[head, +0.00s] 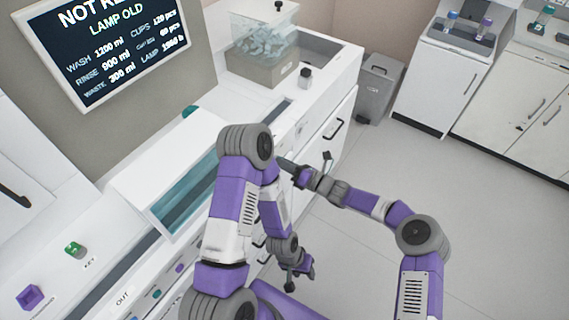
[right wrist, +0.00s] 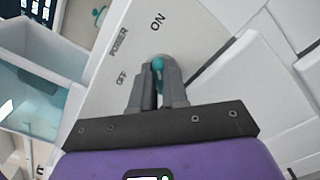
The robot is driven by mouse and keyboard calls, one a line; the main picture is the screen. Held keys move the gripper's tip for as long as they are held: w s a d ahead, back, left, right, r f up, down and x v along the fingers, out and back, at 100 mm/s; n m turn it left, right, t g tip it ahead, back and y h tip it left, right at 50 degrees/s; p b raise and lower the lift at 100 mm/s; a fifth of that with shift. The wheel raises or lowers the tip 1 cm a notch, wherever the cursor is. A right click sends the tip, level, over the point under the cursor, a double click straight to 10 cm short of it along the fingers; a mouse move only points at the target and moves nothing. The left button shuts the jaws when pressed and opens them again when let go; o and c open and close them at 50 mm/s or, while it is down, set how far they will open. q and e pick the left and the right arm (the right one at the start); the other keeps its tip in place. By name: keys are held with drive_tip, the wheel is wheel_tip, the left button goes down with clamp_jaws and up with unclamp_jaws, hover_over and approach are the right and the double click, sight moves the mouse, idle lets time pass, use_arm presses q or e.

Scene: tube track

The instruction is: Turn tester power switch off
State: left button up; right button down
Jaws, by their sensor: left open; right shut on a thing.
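The power switch (right wrist: 158,63) is a small teal lever on a white panel in the right wrist view. The panel carries the words POWER, ON and OFF, with ON above the lever and OFF to its left. My right gripper (right wrist: 160,78) is shut on the lever; I cannot tell which mark the lever points at. In the head view my right gripper (head: 284,164) is at the tester's front edge, and the switch is hidden there. My left gripper (head: 299,277) hangs open and empty beside the drawers. The tester (head: 150,170) is a long white machine.
A tilted screen (head: 115,50) reads LAMP OLD. A clear bin of cups (head: 262,45) and a small dark-capped bottle (head: 305,76) stand at the far end. A green key (head: 74,249) and a purple block (head: 29,296) are at lower left. The floor at right is open.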

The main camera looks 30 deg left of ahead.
drive_tip(key=shift+s+n+b, duration=0.15)
drive_tip(key=shift+n+b, duration=0.75)
drive_tip(key=shift+n, duration=2.05)
drive_tip(key=shift+s+n+b, duration=0.15)
drive_tip(key=shift+n+b, duration=0.75)
drive_tip(key=shift+n, duration=2)
drive_tip(key=shift+s+n+b, duration=0.15)
drive_tip(key=shift+n+b, duration=0.75)
drive_tip(key=shift+n, duration=2.05)
drive_tip(key=c, duration=1.1)
unclamp_jaws()
drive_tip(key=shift+c, duration=0.2)
drive_tip(key=d+p, duration=0.1)
drive_tip(key=d, duration=0.6)
drive_tip(key=shift+s+d+p, duration=0.25)
drive_tip(key=shift+s+p, duration=0.05)
drive_tip(key=shift+p, duration=0.1)
